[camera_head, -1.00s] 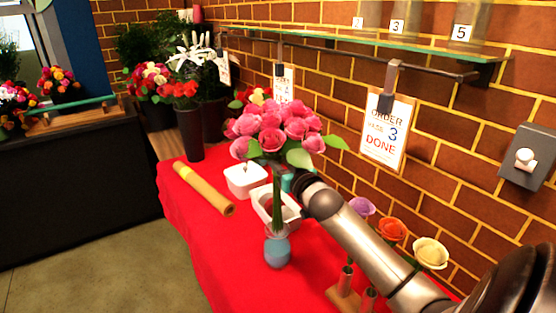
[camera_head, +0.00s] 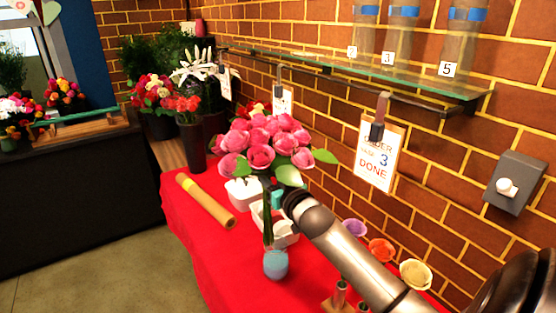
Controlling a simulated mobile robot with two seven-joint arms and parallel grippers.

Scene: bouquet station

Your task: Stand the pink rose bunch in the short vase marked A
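The pink rose bunch (camera_head: 262,142) stands upright in the middle of the view, with green leaves at its edges and its stems running down. My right gripper (camera_head: 275,200) comes in from the right and is at the stems just below the blooms. It appears shut on them, though blooms and leaves partly hide its fingers. Directly below the stems is a small rounded blue vase-like object (camera_head: 276,265) on the red cloth. I cannot tell whether the stem ends are inside it, and no letter A is readable. My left gripper is not in view.
A white box (camera_head: 243,191) and a white tray (camera_head: 285,236) sit close behind the stems. A yellow-brown tube (camera_head: 206,201) lies left on the red cloth (camera_head: 225,255). Purple, orange and cream roses (camera_head: 416,273) stand beside my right arm. A glass shelf (camera_head: 390,75) holds numbered vases above.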

